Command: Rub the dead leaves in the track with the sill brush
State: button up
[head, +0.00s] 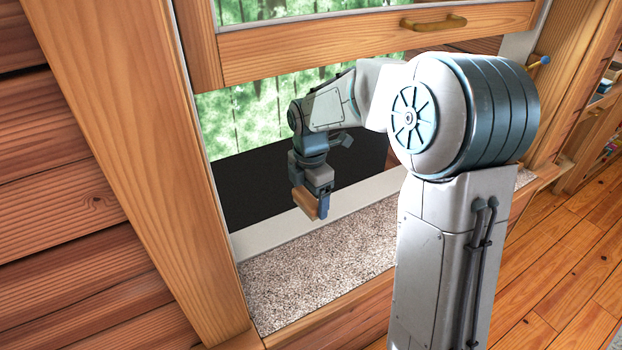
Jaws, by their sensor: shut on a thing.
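My gripper (318,205) is at the window opening, pointing down, shut on a wooden block that looks like the sill brush (304,203). The brush's bristles cannot be made out. The gripper and brush are over or just behind the pale bottom strip of the window frame (265,236), where the track appears to run. I cannot tell whether the brush touches it. No dead leaves can be made out; my arm hides part of the strip to the right.
The wooden sash (300,45) with a brass handle (433,22) is above my forearm. A speckled stone sill (310,275) lies in front, clear on the left. A thick wooden post (165,150) borders the left side. A blue-tipped peg (540,62) sticks out at right.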

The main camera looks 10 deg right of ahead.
jog(key=shift+r+p, duration=0.85)
jog(key=shift+r, duration=0.4)
jog(key=shift+f, duration=0.15)
